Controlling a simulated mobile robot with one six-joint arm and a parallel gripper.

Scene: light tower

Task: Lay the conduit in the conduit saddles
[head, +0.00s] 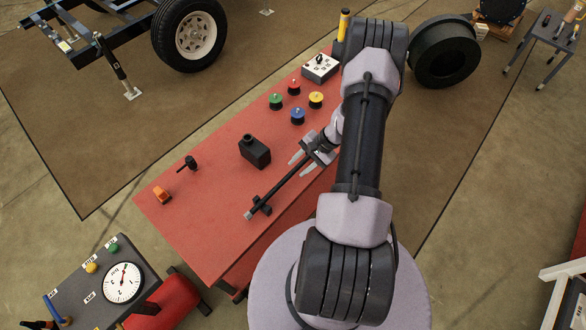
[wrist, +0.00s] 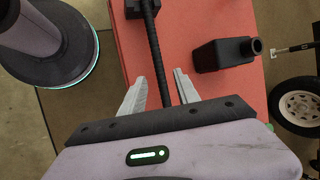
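The conduit (head: 282,182) is a thin black rod with a light end, lying along the red bench near its front edge. One black conduit saddle (head: 263,206) is near its light end; the conduit crosses it, but I cannot tell if it is fully seated. In the wrist view the conduit (wrist: 154,50) runs between my fingers, and the saddle (wrist: 134,9) is at the top edge. My gripper (head: 300,165) is open, with a finger on each side of the conduit and gaps visible in the wrist view (wrist: 160,76). The conduit's other end and any second saddle are hidden by my gripper.
On the red bench (head: 205,200) stand a black bottle-like block (head: 255,151), an orange piece (head: 162,195), a small black knob-like part (head: 188,163), several coloured knobs (head: 297,116) and a white switch box (head: 320,67). A gauge panel (head: 90,285) stands at lower left.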

